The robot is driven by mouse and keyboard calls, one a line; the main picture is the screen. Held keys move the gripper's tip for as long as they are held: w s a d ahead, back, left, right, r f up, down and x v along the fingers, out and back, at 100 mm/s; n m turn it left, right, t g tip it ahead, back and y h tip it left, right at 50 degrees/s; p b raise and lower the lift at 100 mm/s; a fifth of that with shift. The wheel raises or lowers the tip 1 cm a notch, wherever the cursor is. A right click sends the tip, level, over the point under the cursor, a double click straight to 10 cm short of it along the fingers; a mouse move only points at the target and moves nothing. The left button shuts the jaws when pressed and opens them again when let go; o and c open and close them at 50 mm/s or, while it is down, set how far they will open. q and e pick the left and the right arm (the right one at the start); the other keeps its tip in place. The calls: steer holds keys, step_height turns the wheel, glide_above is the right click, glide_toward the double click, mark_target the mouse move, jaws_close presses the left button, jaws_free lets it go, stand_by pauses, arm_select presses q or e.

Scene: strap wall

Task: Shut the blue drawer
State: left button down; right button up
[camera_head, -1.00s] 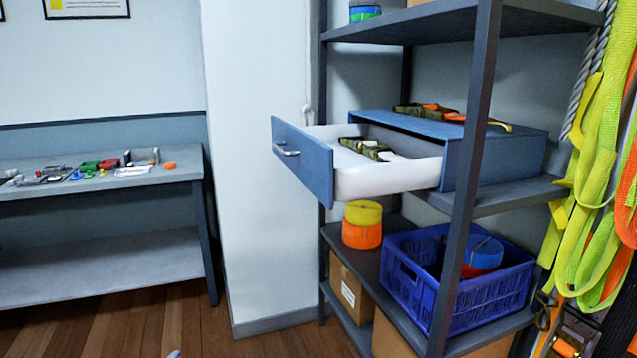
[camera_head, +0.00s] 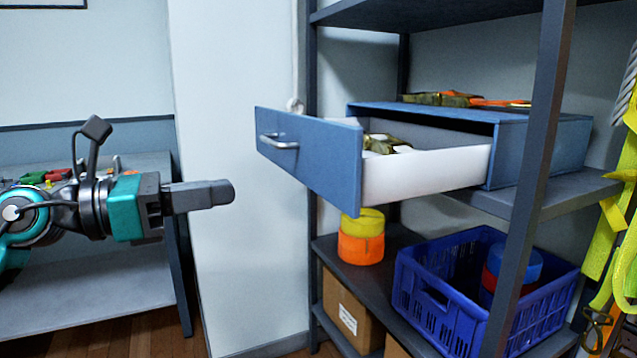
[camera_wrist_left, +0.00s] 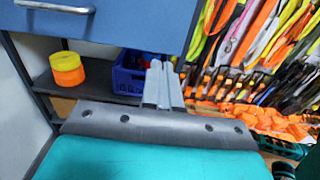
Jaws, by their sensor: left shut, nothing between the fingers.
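The blue drawer (camera_head: 315,160) stands pulled out of its blue housing (camera_head: 560,145) on the shelf unit. Its front carries a metal handle (camera_head: 278,142), and camouflage-patterned straps (camera_head: 385,143) lie inside. My left gripper (camera_head: 232,192) is shut and empty, to the left of the drawer front and a little lower, with a gap between them. In the left wrist view the drawer front (camera_wrist_left: 130,22) fills the top, with its handle at the upper left, beyond the closed fingers (camera_wrist_left: 162,68). My right gripper is not in view.
A dark shelf post (camera_head: 540,150) stands in front of the housing. Below the drawer are yellow and orange strap rolls (camera_head: 361,240) and a blue crate (camera_head: 470,310). Hanging straps (camera_head: 622,200) are at the right. A workbench (camera_head: 90,290) is behind my left arm.

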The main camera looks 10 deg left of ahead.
arm_select(q)
steer(key=p, duration=0.2)
glide_toward(334, 176)
steer(key=x, duration=0.5)
steer(key=shift+d, duration=0.2)
steer(key=shift+x, duration=0.75)
steer(key=shift+w, duration=0.1)
